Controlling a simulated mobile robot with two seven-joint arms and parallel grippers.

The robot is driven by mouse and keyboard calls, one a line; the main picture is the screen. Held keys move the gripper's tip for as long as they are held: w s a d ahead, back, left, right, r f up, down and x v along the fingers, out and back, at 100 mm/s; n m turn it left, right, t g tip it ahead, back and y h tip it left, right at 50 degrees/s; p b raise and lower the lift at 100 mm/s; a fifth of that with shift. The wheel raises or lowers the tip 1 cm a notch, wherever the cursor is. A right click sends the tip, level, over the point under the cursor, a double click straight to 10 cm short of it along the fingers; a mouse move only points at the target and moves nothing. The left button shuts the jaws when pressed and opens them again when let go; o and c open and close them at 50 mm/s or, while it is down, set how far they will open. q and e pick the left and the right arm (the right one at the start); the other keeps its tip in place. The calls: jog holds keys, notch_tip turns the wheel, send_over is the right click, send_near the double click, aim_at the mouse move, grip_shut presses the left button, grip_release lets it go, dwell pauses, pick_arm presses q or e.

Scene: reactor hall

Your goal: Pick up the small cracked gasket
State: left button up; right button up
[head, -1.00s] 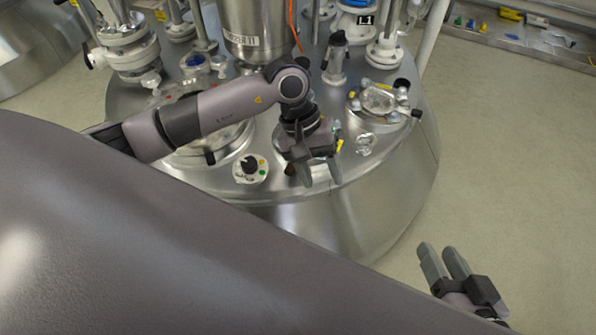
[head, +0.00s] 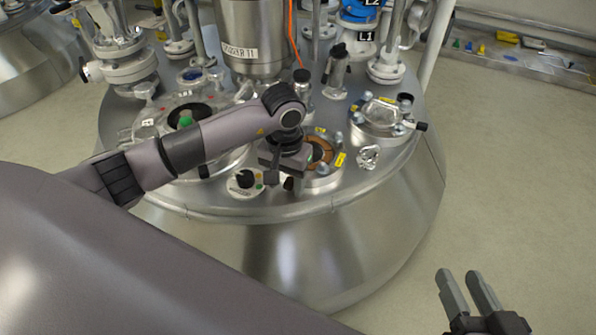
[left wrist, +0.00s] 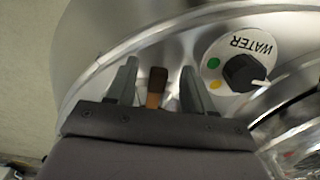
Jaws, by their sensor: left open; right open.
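A brown ring (head: 322,151), which looks like the gasket, lies on a round port on the steel vessel's lid. My left gripper partly hides it, and I cannot make out a crack. A tab with a dark end (head: 289,184) sticks out towards the lid's near edge; whether it joins the ring is hidden. My left gripper (head: 286,177) is open, low over the port. In the left wrist view its fingers (left wrist: 158,72) stand on either side of the brown tab (left wrist: 154,88), with gaps at both sides. My right gripper (head: 459,278) is open and empty, over the floor.
A WATER dial (head: 243,182) sits close to my left gripper; it also shows in the left wrist view (left wrist: 240,72). A clamped glass port (head: 381,112) and crumpled foil (head: 368,157) are to the right. Pipes crowd the back.

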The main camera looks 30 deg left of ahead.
pick_arm(q)
grip_shut()
jog(key=shift+r, duration=0.2)
